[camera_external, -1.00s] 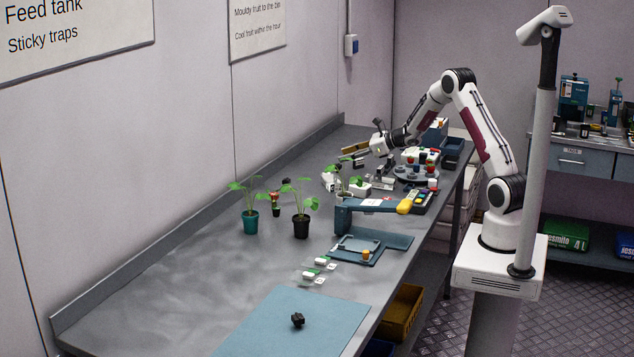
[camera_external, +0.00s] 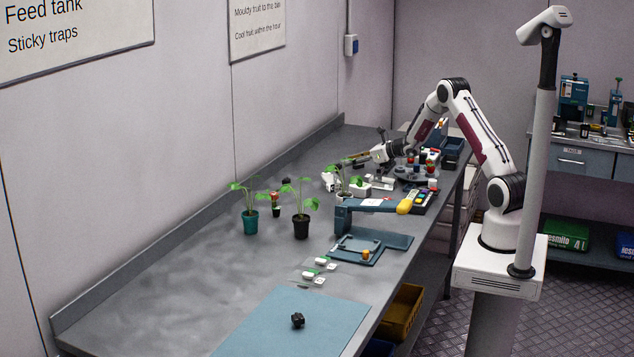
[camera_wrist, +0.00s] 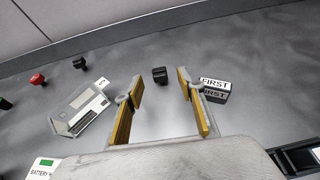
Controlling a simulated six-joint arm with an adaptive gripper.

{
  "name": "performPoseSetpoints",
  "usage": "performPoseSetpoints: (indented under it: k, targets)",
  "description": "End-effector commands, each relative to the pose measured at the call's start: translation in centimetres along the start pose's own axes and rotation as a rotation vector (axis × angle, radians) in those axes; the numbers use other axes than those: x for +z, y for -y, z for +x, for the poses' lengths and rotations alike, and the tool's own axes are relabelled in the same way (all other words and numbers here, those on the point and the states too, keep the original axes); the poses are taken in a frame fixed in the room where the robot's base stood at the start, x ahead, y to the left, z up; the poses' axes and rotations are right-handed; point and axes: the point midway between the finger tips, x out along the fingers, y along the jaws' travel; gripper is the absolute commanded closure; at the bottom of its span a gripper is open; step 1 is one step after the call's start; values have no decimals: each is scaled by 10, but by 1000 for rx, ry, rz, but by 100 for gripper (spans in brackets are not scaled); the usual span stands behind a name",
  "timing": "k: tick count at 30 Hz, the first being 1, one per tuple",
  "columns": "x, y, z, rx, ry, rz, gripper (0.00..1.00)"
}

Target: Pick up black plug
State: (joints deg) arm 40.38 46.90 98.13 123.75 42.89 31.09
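A small black block-like piece, which looks like the black plug (camera_wrist: 160,75), stands on the grey bench in the wrist view. It appears between and just beyond the fingertips of my gripper (camera_wrist: 160,88), with no visible contact. My gripper is open and empty, its two yellow-faced fingers wide apart. In the external view my gripper (camera_external: 378,154) is low over the far part of the bench, and I cannot make out the plug there. Another black knob-shaped piece (camera_external: 298,320) lies on the blue mat, far from my gripper.
A block marked FIRST (camera_wrist: 214,90) is close beside the right finger. A grey-white device (camera_wrist: 80,108) is left of the left finger. A smaller black piece (camera_wrist: 80,63) and a red-topped piece (camera_wrist: 38,79) stand further left. Potted plants (camera_external: 301,227) stand nearer along the bench.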

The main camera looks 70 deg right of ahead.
Motion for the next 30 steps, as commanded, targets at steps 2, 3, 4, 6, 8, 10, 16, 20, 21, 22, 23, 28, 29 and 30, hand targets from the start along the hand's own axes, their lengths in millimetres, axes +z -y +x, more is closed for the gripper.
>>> performPoseSetpoints:
  k: [2, 3, 4, 6, 8, 10, 16, 20, 21, 22, 23, 28, 29, 30]
  targets:
    - [0, 0, 6, 1, 1, -1, 61]
    - [0, 0, 9, 1, 1, -1, 61]
    - [0, 0, 11, 1, 1, -1, 61]
    - [0, 0, 14, 1, 1, -1, 61]
    - [0, 0, 15, 1, 1, -1, 61]
    - [0, 0, 15, 0, 1, -1, 61]
    - [0, 0, 15, 0, 1, -1, 61]
    - [0, -1, 17, 1, 1, -1, 61]
    - [0, -1, 19, 1, 1, -1, 61]
    - [-1, -1, 20, 1, 1, -1, 61]
    - [-1, -2, 22, 1, 1, -1, 61]
    - [-3, -2, 38, 1, 1, -1, 61]
    - [-3, -2, 41, 1, 1, 0, 61]
    - [-4, -3, 45, 1, 1, 0, 61]
